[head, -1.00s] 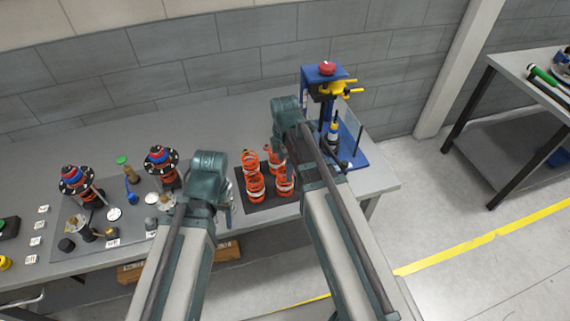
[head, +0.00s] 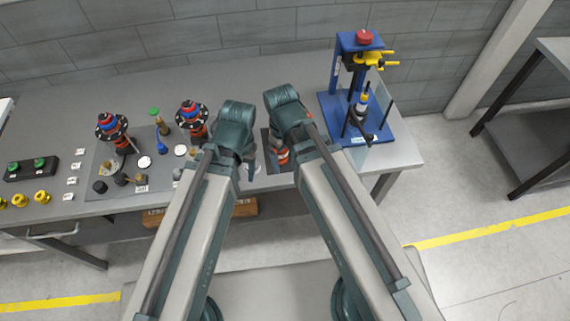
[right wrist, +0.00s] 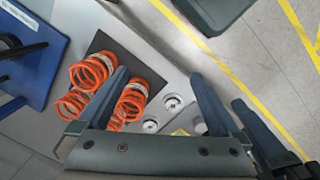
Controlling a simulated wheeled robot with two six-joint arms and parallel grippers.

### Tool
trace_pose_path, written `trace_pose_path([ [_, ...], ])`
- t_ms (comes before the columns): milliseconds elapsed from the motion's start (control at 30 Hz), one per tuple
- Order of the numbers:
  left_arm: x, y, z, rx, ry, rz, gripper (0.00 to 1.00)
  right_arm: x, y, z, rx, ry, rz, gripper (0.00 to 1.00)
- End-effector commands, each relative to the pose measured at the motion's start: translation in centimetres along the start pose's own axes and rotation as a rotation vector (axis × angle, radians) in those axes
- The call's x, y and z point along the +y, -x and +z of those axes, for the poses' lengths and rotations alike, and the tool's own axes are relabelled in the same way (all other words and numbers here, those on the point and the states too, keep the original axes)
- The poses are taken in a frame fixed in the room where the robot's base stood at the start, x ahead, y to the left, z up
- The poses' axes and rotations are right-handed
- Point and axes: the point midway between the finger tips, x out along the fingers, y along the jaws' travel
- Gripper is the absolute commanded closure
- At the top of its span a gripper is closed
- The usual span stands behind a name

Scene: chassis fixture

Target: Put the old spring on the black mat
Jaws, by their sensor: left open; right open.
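Several orange coil springs with white bands (right wrist: 92,72) stand on the black mat (right wrist: 130,62) in the right wrist view. I cannot tell which is the old spring. In the head view the arms hide most of the mat, and only part of an orange spring (head: 282,156) shows. My right gripper (head: 279,148) is open and above the mat; in the right wrist view its fingers (right wrist: 158,92) are wide apart, one overlapping a spring. I see no spring held. My left gripper (head: 251,165) is open beside the mat's left edge, close to the right one.
A blue press (head: 358,100) stands on the table right of the mat. To the left, a grey mat (head: 128,172) carries two strut assemblies with black top plates (head: 112,127) and several small parts. Yellow knobs and a black block with green buttons (head: 32,168) lie farther left.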

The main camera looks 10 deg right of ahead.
Motion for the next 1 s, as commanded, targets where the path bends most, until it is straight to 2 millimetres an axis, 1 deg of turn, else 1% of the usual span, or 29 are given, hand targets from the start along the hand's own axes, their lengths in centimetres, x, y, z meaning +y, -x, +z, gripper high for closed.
trace_pose_path([
  [33, 0.0, 0.0, 0.0, 0.0, 0.0, 0.0, 0.41, -1.1, 0.0, 0.8, -0.003, -0.066, 0.005, 0.0],
  [100, 0.0, 0.0, 0.0, 0.0, 0.0, 0.0, 0.41, -2.1, 0.1, 1.2, -0.007, -0.155, 0.012, 0.0],
  [200, 0.0, 0.0, 0.0, 0.0, 0.0, 0.0, 0.41, -2.9, 0.1, 1.6, -0.01, -0.244, 0.02, 0.0],
  [367, 0.0, 0.0, 0.0, 0.0, 0.0, 0.0, 0.41, -3.3, 0.1, 1.8, -0.012, -0.299, 0.024, 0.0],
  [567, 0.0, 0.0, 0.0, 0.0, 0.0, 0.0, 0.41, -3.2, 0.1, 1.8, -0.012, -0.301, 0.024, 0.0],
  [667, 0.0, -0.3, 0.0, 0.0, 0.0, 0.0, 0.41, -3.3, -0.2, 1.7, -0.012, -0.3, 0.024, 0.0],
  [767, 0.1, -1.6, -0.1, 0.0, -0.001, 0.0, 0.41, -3.3, -1.5, 1.6, -0.012, -0.299, 0.024, 0.0],
  [900, 0.4, -4.3, -0.2, 0.0, -0.002, 0.0, 0.41, -3.5, -4.2, 1.4, -0.012, -0.298, 0.024, 0.0],
  [1000, 0.6, -5.9, -0.3, 0.0, -0.003, -0.001, 0.41, -3.5, -5.8, 1.3, -0.012, -0.297, 0.024, 0.0],
])
